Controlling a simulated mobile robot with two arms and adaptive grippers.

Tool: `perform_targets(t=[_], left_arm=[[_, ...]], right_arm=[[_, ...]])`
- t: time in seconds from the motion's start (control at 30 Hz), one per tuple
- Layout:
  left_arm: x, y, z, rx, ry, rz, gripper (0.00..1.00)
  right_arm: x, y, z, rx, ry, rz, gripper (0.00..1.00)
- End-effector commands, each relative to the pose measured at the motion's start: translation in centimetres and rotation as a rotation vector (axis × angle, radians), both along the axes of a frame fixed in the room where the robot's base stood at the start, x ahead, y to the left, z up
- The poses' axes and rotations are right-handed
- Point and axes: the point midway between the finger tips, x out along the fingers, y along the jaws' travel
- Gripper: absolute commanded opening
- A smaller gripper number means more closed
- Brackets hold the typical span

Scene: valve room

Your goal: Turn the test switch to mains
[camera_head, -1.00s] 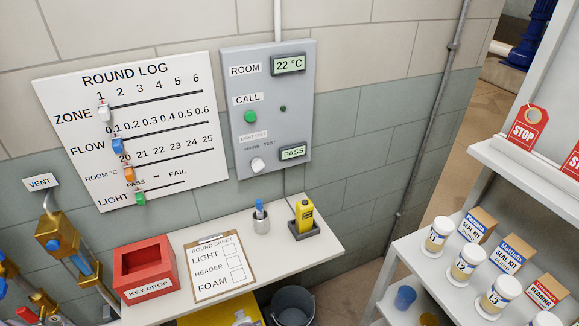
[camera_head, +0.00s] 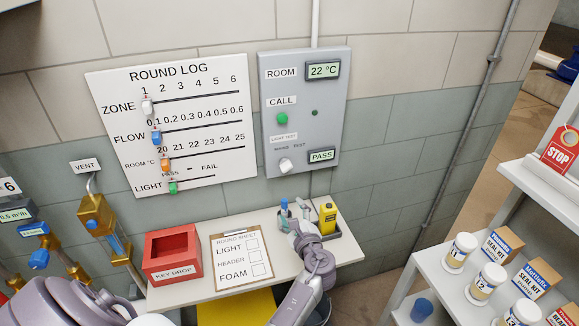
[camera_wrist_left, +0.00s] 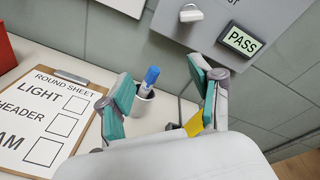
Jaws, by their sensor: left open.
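The grey wall panel (camera_head: 330,120) carries the test switch, a white knob (camera_head: 285,165) below the small LIGHT TEST label, with MAINS at its upper left and TEST at its upper right. I cannot tell for certain which mark it points at. The display (camera_head: 321,156) beside it reads PASS. In the left wrist view the knob (camera_wrist_left: 190,13) is at the top edge, beyond the fingers. My left gripper (camera_head: 294,211) is above the bench, below the panel, open and apart from the knob. Its two teal-padded fingers (camera_wrist_left: 163,78) are spread. My right gripper is not in view.
The bench (camera_head: 215,288) holds a red key drop box (camera_head: 172,255), a clipboard (camera_head: 241,259), a yellow device (camera_head: 327,218) and a cup (camera_wrist_left: 142,103) with a blue marker (camera_wrist_left: 151,76). A round log board (camera_head: 210,170) hangs left; shelves (camera_head: 535,185) stand right.

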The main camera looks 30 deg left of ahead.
Motion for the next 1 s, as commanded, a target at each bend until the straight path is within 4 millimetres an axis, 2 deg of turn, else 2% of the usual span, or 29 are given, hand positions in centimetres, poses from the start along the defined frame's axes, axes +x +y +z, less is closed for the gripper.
perform_targets(t=[0.03,0.1,0.2,0.37,0.7,1.0], left_arm=[[1.2,-0.3,1.8,0.077,0.018,-0.010,0.65],[2.1,-0.5,3.4,0.161,0.043,-0.019,0.65],[2.7,-0.6,4.4,0.220,0.061,-0.023,0.65],[3.9,0.6,4.5,0.232,0.062,-0.024,0.65],[8.4,6.1,4.3,0.228,0.061,-0.022,0.65],[11.2,9.2,4.4,0.227,0.060,-0.024,0.65]], right_arm=[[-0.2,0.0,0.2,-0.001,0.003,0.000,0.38],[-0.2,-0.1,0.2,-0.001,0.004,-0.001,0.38],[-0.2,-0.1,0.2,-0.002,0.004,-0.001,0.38],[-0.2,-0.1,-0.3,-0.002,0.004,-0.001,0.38],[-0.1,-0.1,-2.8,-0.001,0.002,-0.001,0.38],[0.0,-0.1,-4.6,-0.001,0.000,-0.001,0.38]])
